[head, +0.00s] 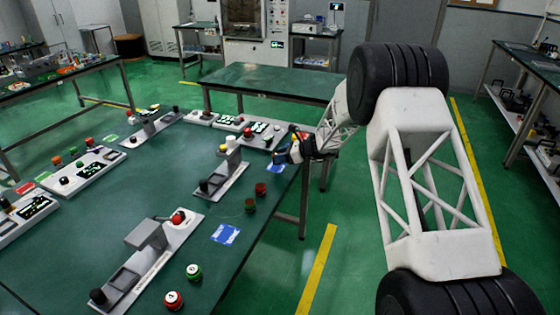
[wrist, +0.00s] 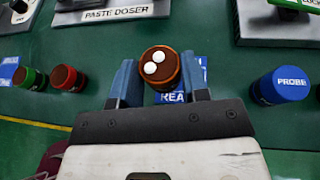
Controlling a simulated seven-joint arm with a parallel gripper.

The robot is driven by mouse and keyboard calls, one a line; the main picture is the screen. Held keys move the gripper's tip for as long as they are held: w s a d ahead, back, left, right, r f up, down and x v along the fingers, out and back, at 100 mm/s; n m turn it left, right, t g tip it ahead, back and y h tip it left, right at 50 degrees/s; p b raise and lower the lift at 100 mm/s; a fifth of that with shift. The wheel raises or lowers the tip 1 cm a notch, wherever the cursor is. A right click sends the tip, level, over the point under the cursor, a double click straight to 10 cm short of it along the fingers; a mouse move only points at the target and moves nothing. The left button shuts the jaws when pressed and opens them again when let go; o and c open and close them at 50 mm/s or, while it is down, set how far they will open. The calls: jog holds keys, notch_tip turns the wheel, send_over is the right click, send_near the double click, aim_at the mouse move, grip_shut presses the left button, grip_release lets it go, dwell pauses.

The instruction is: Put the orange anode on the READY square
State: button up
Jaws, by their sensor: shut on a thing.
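The orange anode (wrist: 157,62) is a short cylinder with a brown-orange top and two white dots. It stands between the blue fingertips of my gripper (wrist: 158,82) in the wrist view, and the gripper is shut on it. The blue READY square (wrist: 172,97) lies just beneath and around it, its lettering partly covered by the anode and the gripper. I cannot tell whether the anode's base touches the square. In the head view my gripper (head: 284,157) is low over the table's right edge, with the blue square (head: 275,168) below; the anode is not clear there.
A blue PROBE cylinder (wrist: 282,86) stands to the right in the wrist view; a red cylinder (wrist: 68,78) and a green one (wrist: 30,79) stand left. The PASTE DOSER (wrist: 115,12) is beyond. Another blue square (head: 226,234) lies on the table (head: 255,225).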

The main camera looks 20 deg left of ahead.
aim_at(280, 168)
jog(key=shift+w+a+f, duration=0.1)
jog(key=shift+w+a, duration=0.2)
jog(key=shift+w, duration=0.2)
jog(key=shift+w+a, duration=0.3)
jog(key=shift+w, duration=0.2)
jog(key=shift+f, duration=1.75)
jog(key=shift+f, duration=0.1)
jog(key=o, duration=1.1)
jog(key=shift+o, duration=0.2)
jog(key=shift+v, duration=0.8)
jog(key=v, duration=1)
jog(key=shift+d+r, duration=0.2)
